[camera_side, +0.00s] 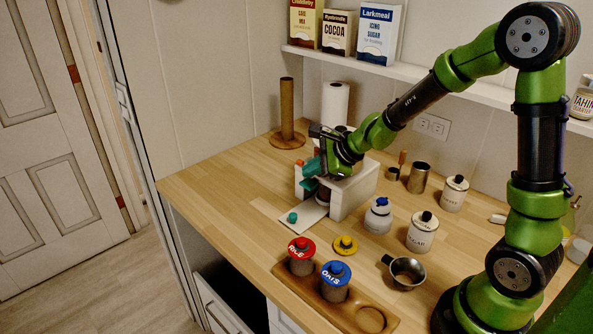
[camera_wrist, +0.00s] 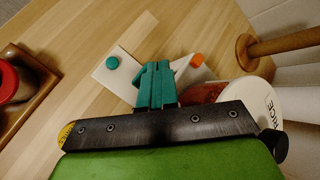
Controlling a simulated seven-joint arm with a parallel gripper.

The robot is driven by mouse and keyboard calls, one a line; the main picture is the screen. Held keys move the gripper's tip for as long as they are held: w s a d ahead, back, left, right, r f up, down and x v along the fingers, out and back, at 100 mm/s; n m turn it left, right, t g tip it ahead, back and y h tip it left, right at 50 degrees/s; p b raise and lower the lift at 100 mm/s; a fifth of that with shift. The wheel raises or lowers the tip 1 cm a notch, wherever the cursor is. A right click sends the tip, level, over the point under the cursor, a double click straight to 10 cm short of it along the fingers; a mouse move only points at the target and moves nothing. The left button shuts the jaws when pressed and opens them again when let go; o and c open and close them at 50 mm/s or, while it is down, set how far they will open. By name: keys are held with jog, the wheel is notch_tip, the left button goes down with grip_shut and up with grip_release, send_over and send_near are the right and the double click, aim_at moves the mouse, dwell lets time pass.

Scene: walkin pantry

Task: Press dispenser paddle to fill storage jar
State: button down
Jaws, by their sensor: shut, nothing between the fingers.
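The dispenser (camera_side: 357,193) is a white stand on the counter with a thin base plate (camera_side: 310,214) in front. A teal knob (camera_side: 293,217) sits on the plate; it also shows in the wrist view (camera_wrist: 112,62). A small orange part (camera_side: 300,162) is at the dispenser's left. I cannot tell which part is the paddle. A round white top marked RICE (camera_wrist: 258,103) shows in the wrist view. My gripper (camera_side: 308,178), with teal fingers, is shut and empty, low at the dispenser's front; contact is unclear. A dark reddish jar-like thing (camera_side: 324,194) is partly hidden below it.
A wooden tray (camera_side: 303,288) holds a red-lidded RICE jar (camera_side: 301,255) and a blue-lidded OATS jar (camera_side: 335,280). A yellow lid (camera_side: 345,245), metal scoop (camera_side: 406,272) and white canisters (camera_side: 422,233) stand right. A wooden roll holder (camera_side: 287,115) is behind. The left counter is clear.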

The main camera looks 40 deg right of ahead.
aim_at(310, 182)
dwell(0.7)
jog(key=shift+f, duration=0.45)
jog(key=shift+s+f, duration=0.15)
jog(key=shift+f, duration=0.45)
jog(key=shift+d+f, duration=0.3)
jog(key=shift+f, duration=0.25)
dwell(1.0)
jog(key=shift+v, duration=0.8)
jog(key=shift+s+d+f, duration=0.1)
jog(key=shift+f, duration=0.05)
jog(key=shift+w+a+r, duration=0.1)
jog(key=shift+r, duration=1.25)
jog(key=shift+w+a+r, duration=0.1)
jog(key=shift+a+r, duration=0.05)
jog(key=shift+r, duration=1.25)
